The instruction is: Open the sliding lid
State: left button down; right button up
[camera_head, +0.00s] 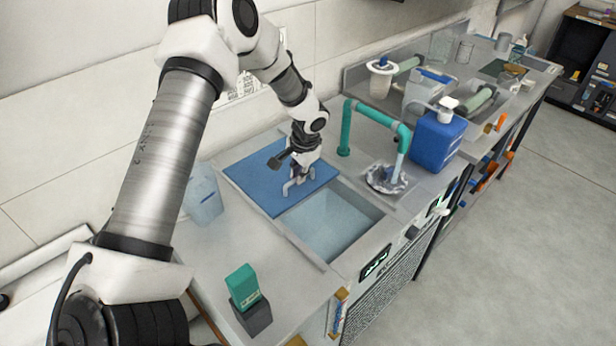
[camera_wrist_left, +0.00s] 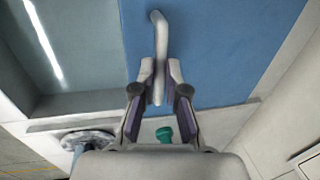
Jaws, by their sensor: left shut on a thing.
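The sliding lid (camera_head: 252,182) is a flat blue panel set in the grey worktop. It lies over the far-left part of a rectangular opening, and the pale basin (camera_head: 328,224) shows uncovered beside it at the front right. A light grey bar handle (camera_head: 287,190) stands on the lid. My left gripper (camera_head: 298,174) is over the lid, shut on this handle. In the left wrist view, the fingers (camera_wrist_left: 160,92) close on both sides of the handle (camera_wrist_left: 159,32), with the blue lid (camera_wrist_left: 235,45) behind and the basin (camera_wrist_left: 75,60) at left. My right gripper is not in view.
A teal pipe tap (camera_head: 375,109) and a blue canister (camera_head: 437,142) stand right of the lid. A clear container (camera_head: 203,196) is at its left. A green box (camera_head: 242,283) on a dark block is near the front edge. The wall runs close behind.

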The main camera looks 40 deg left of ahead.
pick_arm(q)
jog(key=c, duration=1.2)
grip_release()
notch_tip(320, 180, up, 12)
jog(key=d, duration=0.2)
jog(key=shift+s+d, duration=0.15)
